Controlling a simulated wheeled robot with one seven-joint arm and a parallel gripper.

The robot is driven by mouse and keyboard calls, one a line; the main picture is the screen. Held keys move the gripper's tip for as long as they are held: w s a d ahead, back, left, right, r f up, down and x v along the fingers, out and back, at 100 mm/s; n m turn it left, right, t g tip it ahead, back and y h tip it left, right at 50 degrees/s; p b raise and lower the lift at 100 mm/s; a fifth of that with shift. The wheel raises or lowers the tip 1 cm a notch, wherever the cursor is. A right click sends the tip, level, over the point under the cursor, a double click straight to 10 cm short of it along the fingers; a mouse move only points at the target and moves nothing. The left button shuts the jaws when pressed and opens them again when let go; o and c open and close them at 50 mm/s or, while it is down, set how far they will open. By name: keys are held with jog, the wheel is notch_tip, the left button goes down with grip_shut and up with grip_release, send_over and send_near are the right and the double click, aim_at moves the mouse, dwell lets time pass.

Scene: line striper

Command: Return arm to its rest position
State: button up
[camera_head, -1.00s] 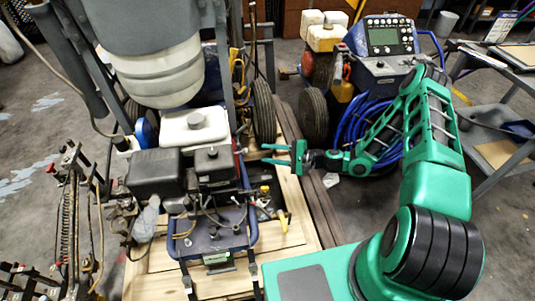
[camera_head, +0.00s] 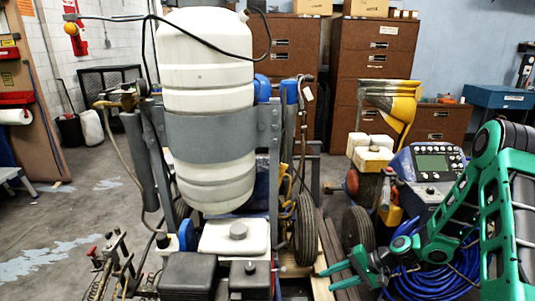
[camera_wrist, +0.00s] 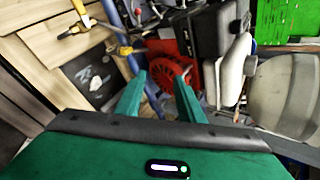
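My green gripper (camera_head: 343,276) is at the lower right of the head view, at the end of my bent green arm. Its two fingers are apart and nothing shows between them. In the wrist view my gripper (camera_wrist: 160,82) also shows open and empty, pointing at the line striper's engine area. The line striper stands in the middle of the head view, with its large white tank (camera_head: 208,110) upright in a grey frame. Its white fuel tank (camera_head: 236,237) and dark engine parts are below. My gripper is to the right of the engine; contact is not visible.
A blue control unit (camera_head: 431,178) and coiled blue hose (camera_head: 440,283) are close to my arm at the right. Brown drawer cabinets (camera_head: 372,55) stand behind. A wheel (camera_head: 305,229) is just beyond my gripper. Open grey floor (camera_head: 60,222) lies at the left.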

jog(key=s+d+r+n+g+h, duration=0.1)
jog(key=s+d+r+h, duration=0.3)
jog(key=s+d+r, duration=0.4)
jog(key=s+d+r+n+g+h, duration=0.1)
jog(key=s+d+r+h, duration=0.2)
jog(key=s+d+r, duration=0.55)
jog(key=s+d+r+m+h, duration=0.2)
jog(key=s+r, duration=1.1)
jog(key=s, duration=0.3)
jog(key=shift+s+d, duration=0.25)
jog(key=shift+s, duration=0.05)
jog(key=shift+w, duration=0.15)
jog(key=shift+w+f+h, duration=0.15)
jog(key=shift+w+h, duration=0.15)
jog(key=shift+w, duration=0.2)
jog(key=shift+s, duration=0.1)
jog(key=shift+c, duration=0.5)
